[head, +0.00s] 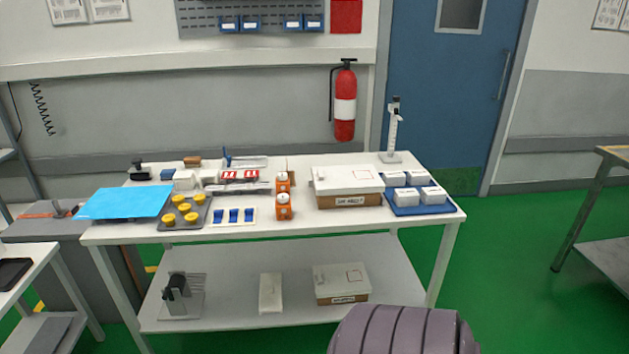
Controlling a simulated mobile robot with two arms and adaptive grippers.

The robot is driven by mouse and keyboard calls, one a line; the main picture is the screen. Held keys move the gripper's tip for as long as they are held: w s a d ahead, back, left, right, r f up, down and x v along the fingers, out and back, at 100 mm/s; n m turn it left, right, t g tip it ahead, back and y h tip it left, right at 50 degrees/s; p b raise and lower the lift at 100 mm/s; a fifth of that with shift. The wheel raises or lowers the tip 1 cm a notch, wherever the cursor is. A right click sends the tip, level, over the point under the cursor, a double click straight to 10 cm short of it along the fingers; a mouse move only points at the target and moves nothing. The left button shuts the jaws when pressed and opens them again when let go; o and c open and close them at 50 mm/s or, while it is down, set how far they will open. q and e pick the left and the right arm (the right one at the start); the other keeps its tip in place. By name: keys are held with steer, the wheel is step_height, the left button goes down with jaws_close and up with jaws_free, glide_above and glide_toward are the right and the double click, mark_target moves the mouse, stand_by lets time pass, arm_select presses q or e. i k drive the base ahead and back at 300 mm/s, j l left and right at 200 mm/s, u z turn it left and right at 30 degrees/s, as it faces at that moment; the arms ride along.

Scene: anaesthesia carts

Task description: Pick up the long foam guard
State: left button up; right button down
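I cannot pick out the long foam guard with certainty. A long, low grey strip (238,188) lies across the middle of the white table's top, behind the blue-marked card and left of the orange containers; it is too small to tell if it is foam. An upright pale block (270,293) stands on the lower shelf. A rounded, ribbed grey-purple shape (403,332) fills the bottom edge, right of the middle; I cannot tell whether it is part of me. Neither of my grippers shows in the head view.
The white two-level table (330,232) holds a blue sheet (125,202), a tray of yellow-capped jars (183,212), orange containers (283,205), a lidded box (347,187) and a blue tray (421,209) of white packs. Green floor (520,270) is clear to the right.

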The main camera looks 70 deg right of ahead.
mark_target(270, 288)
steer(key=z, duration=1.9)
steer(key=i+z, duration=0.2)
steer(key=z, duration=0.25)
steer(key=i+j+z, duration=0.15)
steer(key=z, duration=0.3)
